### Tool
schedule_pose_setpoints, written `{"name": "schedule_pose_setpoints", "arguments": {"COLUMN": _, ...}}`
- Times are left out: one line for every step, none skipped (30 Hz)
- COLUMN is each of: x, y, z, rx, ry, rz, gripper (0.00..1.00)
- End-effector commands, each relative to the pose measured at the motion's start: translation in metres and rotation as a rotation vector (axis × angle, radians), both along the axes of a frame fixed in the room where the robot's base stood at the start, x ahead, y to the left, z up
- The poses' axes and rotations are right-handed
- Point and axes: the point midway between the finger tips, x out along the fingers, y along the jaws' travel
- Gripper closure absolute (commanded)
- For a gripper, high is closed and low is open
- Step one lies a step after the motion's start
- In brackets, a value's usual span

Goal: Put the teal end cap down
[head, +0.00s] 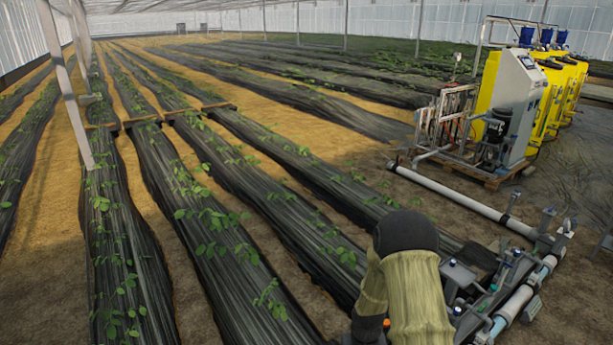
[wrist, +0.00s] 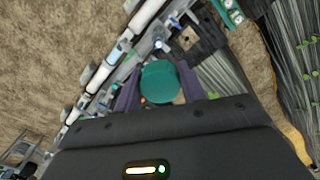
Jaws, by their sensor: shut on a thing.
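The teal end cap (wrist: 159,82) is a round, flat-faced disc in the middle of the wrist view. My gripper (wrist: 159,88) is shut on it, with one dark finger on each side. The cap hides much of what lies behind it. A pipe assembly with white and pale blue sections (wrist: 117,52) runs diagonally to the left of the cap. I cannot tell how far the cap is above it. In the head view my arm covers the lower middle, and neither my fingers nor the cap can be made out.
The skid's pipes and fittings (head: 520,298) lie at the lower right of the head view. A long white pipe (head: 460,200) runs up to them. Behind stand a yellow and grey cabinet (head: 518,95) and yellow tanks. Black-covered plant rows (head: 250,190) fill the left and middle.

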Motion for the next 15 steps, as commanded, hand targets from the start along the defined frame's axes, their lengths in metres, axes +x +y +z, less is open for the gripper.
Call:
{"name": "schedule_pose_setpoints", "arguments": {"x": 0.000, "y": 0.000, "z": -0.001, "rx": 0.000, "ry": 0.000, "rz": 0.000, "gripper": 0.82}}
{"name": "schedule_pose_setpoints", "arguments": {"x": 0.000, "y": 0.000, "z": -0.002, "rx": 0.000, "ry": 0.001, "rz": 0.000, "gripper": 0.82}}
{"name": "schedule_pose_setpoints", "arguments": {"x": -0.001, "y": 0.000, "z": -0.006, "rx": 0.001, "ry": 0.002, "rz": 0.000, "gripper": 0.82}}
{"name": "schedule_pose_setpoints", "arguments": {"x": -0.002, "y": 0.000, "z": -0.010, "rx": 0.001, "ry": 0.004, "rz": 0.000, "gripper": 0.82}}
{"name": "schedule_pose_setpoints", "arguments": {"x": -0.003, "y": 0.001, "z": -0.014, "rx": 0.002, "ry": 0.005, "rz": 0.000, "gripper": 0.82}}
{"name": "schedule_pose_setpoints", "arguments": {"x": -0.004, "y": 0.001, "z": -0.022, "rx": 0.003, "ry": 0.005, "rz": 0.000, "gripper": 0.82}}
{"name": "schedule_pose_setpoints", "arguments": {"x": -0.005, "y": 0.001, "z": -0.029, "rx": 0.004, "ry": 0.007, "rz": 0.000, "gripper": 0.82}}
{"name": "schedule_pose_setpoints", "arguments": {"x": -0.006, "y": 0.002, "z": -0.037, "rx": 0.005, "ry": 0.007, "rz": 0.000, "gripper": 0.82}}
{"name": "schedule_pose_setpoints", "arguments": {"x": -0.008, "y": 0.002, "z": -0.048, "rx": 0.006, "ry": 0.008, "rz": 0.000, "gripper": 0.82}}
{"name": "schedule_pose_setpoints", "arguments": {"x": -0.011, "y": 0.002, "z": -0.058, "rx": 0.006, "ry": 0.009, "rz": 0.000, "gripper": 0.82}}
{"name": "schedule_pose_setpoints", "arguments": {"x": -0.014, "y": 0.002, "z": -0.068, "rx": 0.006, "ry": 0.010, "rz": 0.000, "gripper": 0.82}}
{"name": "schedule_pose_setpoints", "arguments": {"x": -0.017, "y": 0.002, "z": -0.081, "rx": 0.006, "ry": 0.010, "rz": -0.001, "gripper": 0.82}}
{"name": "schedule_pose_setpoints", "arguments": {"x": -0.020, "y": 0.002, "z": -0.091, "rx": 0.006, "ry": 0.009, "rz": -0.002, "gripper": 0.82}}
{"name": "schedule_pose_setpoints", "arguments": {"x": -0.022, "y": 0.002, "z": -0.100, "rx": 0.005, "ry": 0.009, "rz": -0.002, "gripper": 0.82}}
{"name": "schedule_pose_setpoints", "arguments": {"x": -0.026, "y": 0.001, "z": -0.112, "rx": 0.005, "ry": 0.008, "rz": -0.002, "gripper": 0.82}}
